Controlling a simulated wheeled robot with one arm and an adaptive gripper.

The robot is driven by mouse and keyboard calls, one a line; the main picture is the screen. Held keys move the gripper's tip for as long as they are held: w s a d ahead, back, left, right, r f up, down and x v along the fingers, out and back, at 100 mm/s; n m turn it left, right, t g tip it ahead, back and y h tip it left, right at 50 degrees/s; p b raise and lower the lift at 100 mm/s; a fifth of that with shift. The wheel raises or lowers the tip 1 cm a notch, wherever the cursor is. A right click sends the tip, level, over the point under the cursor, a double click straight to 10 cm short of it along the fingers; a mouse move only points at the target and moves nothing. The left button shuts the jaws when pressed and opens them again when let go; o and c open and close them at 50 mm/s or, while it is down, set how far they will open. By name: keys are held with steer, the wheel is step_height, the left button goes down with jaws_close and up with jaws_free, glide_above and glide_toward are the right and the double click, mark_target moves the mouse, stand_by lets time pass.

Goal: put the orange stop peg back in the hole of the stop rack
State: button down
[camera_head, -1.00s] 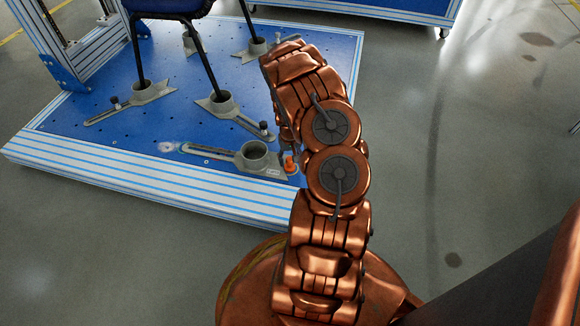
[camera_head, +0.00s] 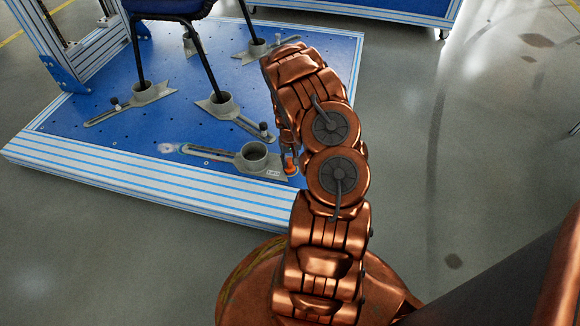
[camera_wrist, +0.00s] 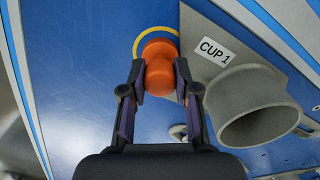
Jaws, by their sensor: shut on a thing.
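The orange stop peg (camera_wrist: 158,62) shows in the wrist view between the two dark fingertips of my gripper (camera_wrist: 160,88), which is shut on it. The peg stands at a yellow ring (camera_wrist: 139,38) marked on the blue plate; whether it touches the plate I cannot tell. In the head view the peg (camera_head: 291,164) is a small orange spot beside the grey cup labelled CUP 1, with my gripper (camera_head: 290,153) partly hidden by my arm. I cannot make out the stop rack or its hole in either view.
The grey cup (camera_wrist: 232,90) labelled CUP 1 stands close to the right of my gripper in the wrist view. The blue platform (camera_head: 120,148) carries several slotted cup holders, with chair legs (camera_head: 205,65) in some. The platform's striped front edge (camera_head: 150,190) is near the peg.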

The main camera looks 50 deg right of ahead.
steer(key=shift+r, duration=0.15)
steer(key=shift+r+p, duration=1.15)
steer(key=shift+r, duration=0.65)
steer(key=shift+r, duration=0.2)
steer(key=shift+r+p, duration=1.05)
steer(key=shift+r, duration=0.9)
